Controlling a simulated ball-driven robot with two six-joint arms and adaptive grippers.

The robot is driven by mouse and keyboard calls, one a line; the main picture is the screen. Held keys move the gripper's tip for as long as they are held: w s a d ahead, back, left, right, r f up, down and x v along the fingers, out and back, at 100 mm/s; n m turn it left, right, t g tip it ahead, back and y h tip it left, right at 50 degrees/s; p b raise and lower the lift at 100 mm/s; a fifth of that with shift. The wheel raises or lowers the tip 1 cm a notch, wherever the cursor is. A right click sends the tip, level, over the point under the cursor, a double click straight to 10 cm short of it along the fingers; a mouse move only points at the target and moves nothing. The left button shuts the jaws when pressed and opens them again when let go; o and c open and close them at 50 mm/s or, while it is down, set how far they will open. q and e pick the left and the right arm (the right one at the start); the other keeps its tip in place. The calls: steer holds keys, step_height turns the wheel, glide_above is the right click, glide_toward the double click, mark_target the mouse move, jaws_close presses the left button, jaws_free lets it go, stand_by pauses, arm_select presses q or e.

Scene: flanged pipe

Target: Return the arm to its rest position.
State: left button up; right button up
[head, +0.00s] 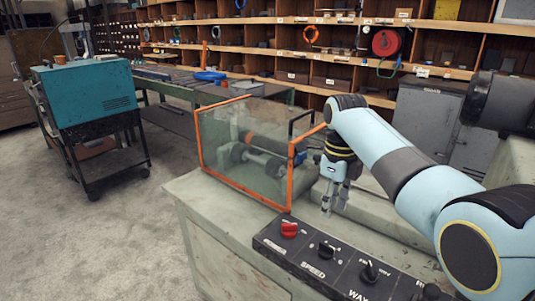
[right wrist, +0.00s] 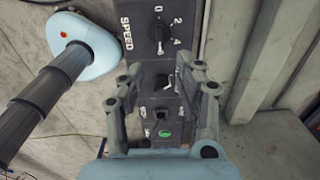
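My right arm comes in from the right in the head view, bent at the elbow. Its gripper (head: 334,206) points down above the bench, behind the black control panel (head: 303,256) and to the right of the clear guard. In the right wrist view, the two fingers of the right gripper (right wrist: 168,72) stand apart with nothing between them. The control panel (right wrist: 183,55) lies below and beyond them, with the speed knob (right wrist: 159,32) in front of the fingertips. My left gripper is in neither view.
An orange-framed clear guard (head: 237,172) encloses a grey flanged pipe (head: 262,159) on the bench (head: 197,190). A red knob (head: 289,229) and black knobs stick up from the panel. Wooden shelves (head: 265,45) and a teal machine (head: 88,88) stand behind.

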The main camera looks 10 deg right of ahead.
steer(key=s+d+f+n+t, duration=0.1)
steer(key=s+f+n, duration=0.2)
steer(key=s+n, duration=0.55)
steer(key=s+d+f+n+t, duration=0.1)
steer(key=s+f+n, duration=0.1)
steer(key=s+n, duration=0.65)
steer(key=s+r+n+t+h, duration=0.1)
steer(key=s+r+n, duration=0.3)
steer(key=s+n, duration=0.3)
steer(key=s+r+n+t, duration=0.1)
steer(key=s+r+n, duration=0.2)
steer(key=s+n, duration=0.5)
steer(key=s+d+f+m+g+b, duration=0.15)
steer(key=f+b, duration=0.25)
steer(key=f, duration=1.3)
steer(key=s+f+m+b, duration=0.15)
steer(key=f+b, duration=0.25)
steer(key=f, duration=1.3)
steer(key=s+d+f+g+b, duration=0.1)
steer(key=s+f+b, duration=0.5)
steer(key=s+f, duration=1.3)
step_height(320, 180, down, 3)
steer(key=shift+s+d+g, duration=0.1)
steer(key=shift+s+g, duration=0.05)
steer(key=shift+g, duration=0.2)
